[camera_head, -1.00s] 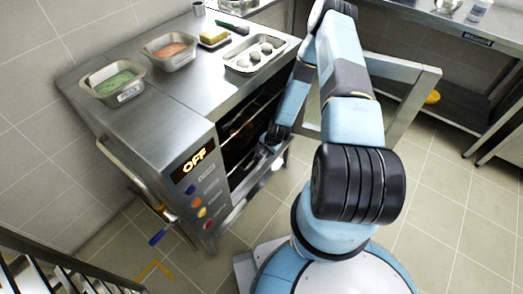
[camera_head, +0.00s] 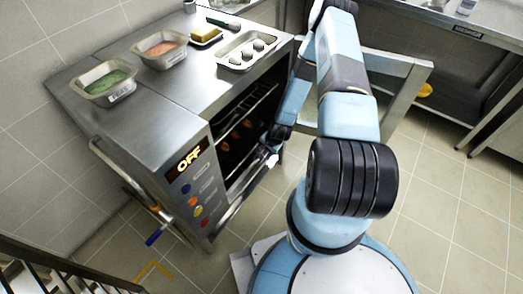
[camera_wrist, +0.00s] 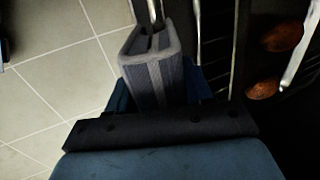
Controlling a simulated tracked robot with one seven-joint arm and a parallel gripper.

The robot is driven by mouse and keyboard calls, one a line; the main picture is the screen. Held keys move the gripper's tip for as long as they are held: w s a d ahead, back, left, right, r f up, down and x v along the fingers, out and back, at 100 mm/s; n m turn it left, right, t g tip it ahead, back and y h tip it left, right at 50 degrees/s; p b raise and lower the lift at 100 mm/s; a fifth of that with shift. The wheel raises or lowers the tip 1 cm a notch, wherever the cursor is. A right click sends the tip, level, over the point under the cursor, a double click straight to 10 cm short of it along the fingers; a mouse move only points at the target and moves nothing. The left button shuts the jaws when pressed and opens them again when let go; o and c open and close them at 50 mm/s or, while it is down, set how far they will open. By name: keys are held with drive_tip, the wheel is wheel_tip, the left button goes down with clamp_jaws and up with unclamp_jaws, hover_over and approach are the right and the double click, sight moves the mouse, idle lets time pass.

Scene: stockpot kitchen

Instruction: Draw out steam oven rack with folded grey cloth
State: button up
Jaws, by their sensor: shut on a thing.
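The steam oven (camera_head: 150,140) stands open at the front, with a lit OFF display. Inside it is a wire rack (camera_head: 262,98), and browned food pieces (camera_head: 240,130) show in the dark cavity; they also show in the wrist view (camera_wrist: 283,37). My gripper (camera_head: 272,140) is low at the right side of the oven opening, partly hidden by my arm. In the wrist view the folded grey cloth (camera_wrist: 150,72) is pinched in my gripper (camera_wrist: 155,85), with a metal rod at its far end. Whether the rod belongs to the food's rack is hard to tell.
On the oven top are a green-filled pan (camera_head: 105,82), a pink-filled pan (camera_head: 160,48), a yellow block (camera_head: 206,36) and a tray with pale round items (camera_head: 247,50). The open door (camera_head: 400,90) stands right of my arm. The floor (camera_head: 440,200) at right is clear.

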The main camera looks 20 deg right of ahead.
drive_tip(key=shift+s+d, duration=0.3)
drive_tip(key=shift+s, duration=0.2)
drive_tip(key=shift+s+d, duration=0.9)
drive_tip(key=shift+s, duration=0.3)
drive_tip(key=shift+s+d, duration=0.85)
drive_tip(key=shift+s, duration=0.35)
drive_tip(key=s+d, duration=0.3)
drive_tip(key=s, duration=0.2)
drive_tip(key=shift+d, duration=0.3)
drive_tip(key=shift+s+d, duration=0.9)
drive_tip(key=shift+s, duration=0.3)
drive_tip(key=shift+s+d, duration=0.85)
drive_tip(key=shift+s, duration=0.3)
